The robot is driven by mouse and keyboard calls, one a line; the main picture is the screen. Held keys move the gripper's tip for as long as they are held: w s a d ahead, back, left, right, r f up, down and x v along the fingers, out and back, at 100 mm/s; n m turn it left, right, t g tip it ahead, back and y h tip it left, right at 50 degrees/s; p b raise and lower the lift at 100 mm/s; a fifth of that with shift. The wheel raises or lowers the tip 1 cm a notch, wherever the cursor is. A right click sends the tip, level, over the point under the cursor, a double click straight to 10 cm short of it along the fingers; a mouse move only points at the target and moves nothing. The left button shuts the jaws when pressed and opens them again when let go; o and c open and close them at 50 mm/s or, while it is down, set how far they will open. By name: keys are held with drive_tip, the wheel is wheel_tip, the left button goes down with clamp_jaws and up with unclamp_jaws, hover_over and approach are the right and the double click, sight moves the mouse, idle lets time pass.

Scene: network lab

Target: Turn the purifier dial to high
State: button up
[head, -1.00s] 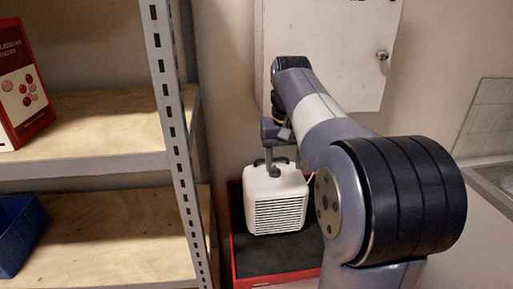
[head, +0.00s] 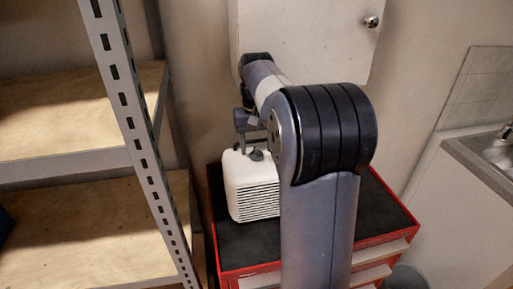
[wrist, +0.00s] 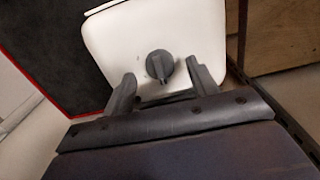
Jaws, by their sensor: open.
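The white purifier (head: 252,186) stands on the black top of a red tool cabinet, its slatted grille facing me in the head view. Its top and dark grey dial (wrist: 160,66) show in the wrist view. The dial's ridge runs roughly up and down in that picture. My gripper (wrist: 159,85) is open, with one finger on each side of the dial and a gap to it on both sides. In the head view my gripper (head: 256,152) is just above the purifier's top, and my arm hides the purifier's right part. I cannot read any dial marks.
The red tool cabinet (head: 248,268) has free black top to the right of my arm. A metal shelf rack (head: 128,113) stands close on the left. A white wall cabinet (head: 310,38) hangs behind my arm. A sink (head: 490,150) is at the right.

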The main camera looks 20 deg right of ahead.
drive_tip(key=shift+f, duration=0.8)
drive_tip(key=shift+c, duration=0.5)
drive_tip(key=c, duration=0.9)
